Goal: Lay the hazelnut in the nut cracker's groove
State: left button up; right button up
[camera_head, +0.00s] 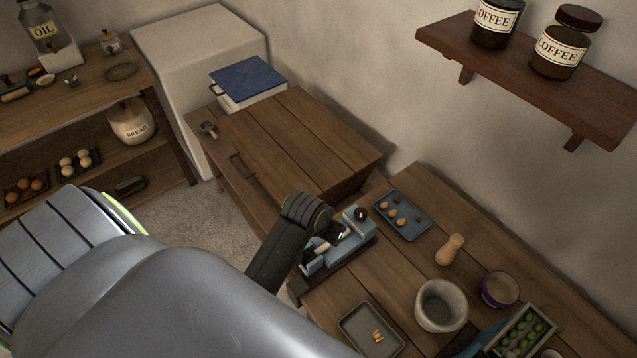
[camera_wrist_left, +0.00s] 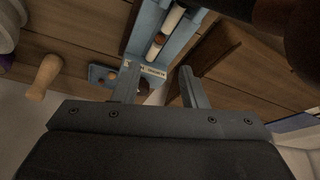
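The blue nut cracker (camera_head: 318,262) sits on a dark base at the left end of the front counter, partly hidden by my left arm. In the left wrist view its blue channel (camera_wrist_left: 180,44) holds pale rod-like parts. A small brown piece (camera_wrist_left: 158,40) shows between them; it may be the hazelnut, but I cannot be sure. My left gripper (camera_wrist_left: 160,66) is open, its fingers apart over the cracker's labelled end, with nothing clearly held. A dark rounded part shows between the fingers. In the head view the left gripper (camera_head: 330,238) is over the cracker. My right gripper is out of view.
A blue-grey tray (camera_head: 418,231) with several nuts lies right of the cracker. Beyond it stand a wooden pestle-like piece (camera_head: 450,249), a stone mortar (camera_head: 441,305), a purple-rimmed bowl (camera_head: 499,290) and a crate of green fruit (camera_head: 519,334). A grey tray (camera_head: 352,322) lies in front.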

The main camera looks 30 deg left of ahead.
pick_arm(q)
jog(key=v, duration=0.7)
jog(key=shift+r, duration=0.3)
jog(key=shift+s, duration=0.15)
